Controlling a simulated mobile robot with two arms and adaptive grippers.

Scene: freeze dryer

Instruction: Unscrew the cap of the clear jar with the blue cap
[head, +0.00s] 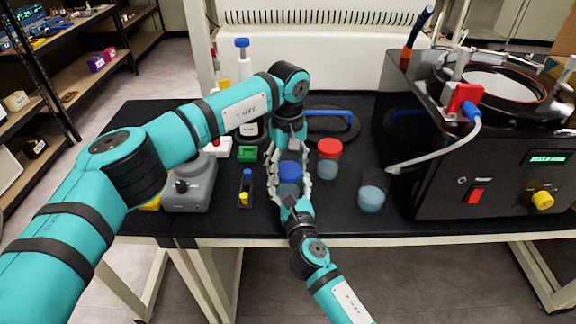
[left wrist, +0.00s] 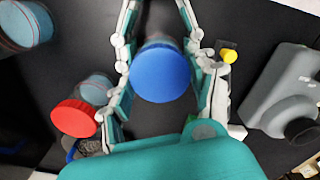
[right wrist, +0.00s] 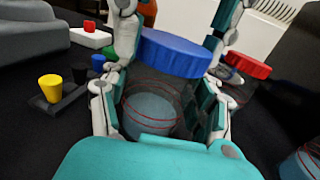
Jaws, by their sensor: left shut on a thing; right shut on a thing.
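The clear jar (right wrist: 150,110) with pale blue contents stands upright on the black bench. Its blue cap (head: 289,170) sits on top of it; the cap also shows in the left wrist view (left wrist: 160,73). My left gripper (head: 285,158) reaches down from above, its fingers on either side of the cap and shut on it. My right gripper (head: 291,188) comes in low from the front and is shut on the jar's body, below the cap. The cap's thread is hidden, so I cannot tell how far it is turned.
A red-capped jar (head: 329,157) stands close on the right, with another clear jar (head: 371,196) beyond it. A small rack (head: 246,187) and a grey device (head: 190,185) are on the left. The black freeze dryer (head: 490,150) fills the right side.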

